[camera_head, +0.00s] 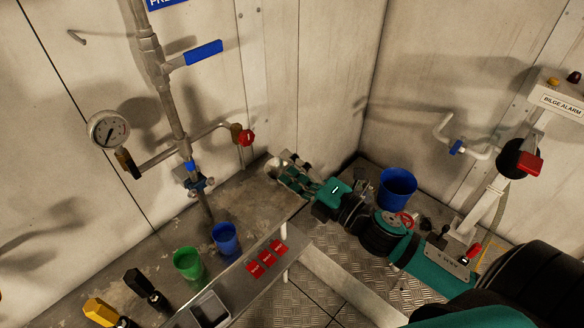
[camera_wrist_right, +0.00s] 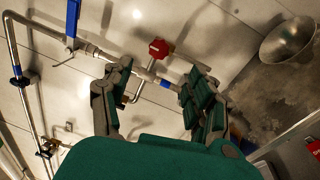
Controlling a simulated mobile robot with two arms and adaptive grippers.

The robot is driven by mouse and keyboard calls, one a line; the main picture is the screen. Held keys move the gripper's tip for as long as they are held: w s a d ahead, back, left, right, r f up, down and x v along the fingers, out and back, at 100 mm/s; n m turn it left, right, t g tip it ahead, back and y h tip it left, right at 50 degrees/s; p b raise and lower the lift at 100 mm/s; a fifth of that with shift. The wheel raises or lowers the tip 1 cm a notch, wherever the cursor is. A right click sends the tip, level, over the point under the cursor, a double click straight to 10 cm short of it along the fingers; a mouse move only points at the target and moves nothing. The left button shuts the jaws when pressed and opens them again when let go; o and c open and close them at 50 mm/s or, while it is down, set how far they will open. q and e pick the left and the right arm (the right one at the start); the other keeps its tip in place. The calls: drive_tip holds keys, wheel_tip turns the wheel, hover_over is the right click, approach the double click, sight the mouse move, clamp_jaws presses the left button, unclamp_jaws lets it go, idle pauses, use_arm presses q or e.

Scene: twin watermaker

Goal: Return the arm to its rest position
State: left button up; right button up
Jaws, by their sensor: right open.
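My right arm comes in from the lower right of the head view. Its gripper (camera_head: 290,178) is over the far end of the grey bench (camera_head: 232,278), near the wall. In the wrist view the right gripper (camera_wrist_right: 158,82) has its two green-padded fingers apart, with nothing held between them. Behind the fingers, a red valve knob (camera_wrist_right: 160,48) and pipes show on the wall. The same red knob (camera_head: 246,138) is left of and above the gripper in the head view. My left gripper is not in view.
Green cup (camera_head: 188,262) and blue cup (camera_head: 226,238) stand on the bench, with red tags (camera_head: 262,262) near its edge. A blue bucket (camera_head: 397,188) is in the corner. A pressure gauge (camera_head: 108,130) and a blue-handled valve (camera_head: 203,53) are on the wall. A metal bowl (camera_wrist_right: 288,42) is close to the gripper.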

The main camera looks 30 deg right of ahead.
idle(0.4)
drive_tip(key=w+d+f+m+g+h, duration=0.1)
drive_tip(key=d+f+m+h, duration=0.25)
drive_tip(key=f, duration=0.55)
drive_tip(key=d+f+m+g+h, duration=0.2)
drive_tip(key=d+f+m, duration=0.15)
drive_tip(key=f, duration=0.65)
drive_tip(key=s+d+f+m+g+h, duration=0.1)
drive_tip(key=s+f+m+g, duration=0.15)
drive_tip(key=f, duration=0.65)
drive_tip(key=s+d+f+m+g+h, duration=0.1)
drive_tip(key=s+d+f+m, duration=0.2)
drive_tip(key=f, duration=0.6)
drive_tip(key=s+a+f+m+g, duration=0.3)
drive_tip(key=s+f+m+g, duration=0.1)
drive_tip(key=s+f, duration=0.95)
drive_tip(key=s+a+f+m+g, duration=0.2)
drive_tip(key=s+f, duration=0.3)
drive_tip(key=s, duration=0.5)
drive_tip(key=s+a+f+m+g, duration=0.3)
drive_tip(key=s+f, duration=0.3)
drive_tip(key=s, duration=0.5)
drive_tip(key=shift+a+g, duration=0.55)
drive_tip(key=shift+a, duration=0.3)
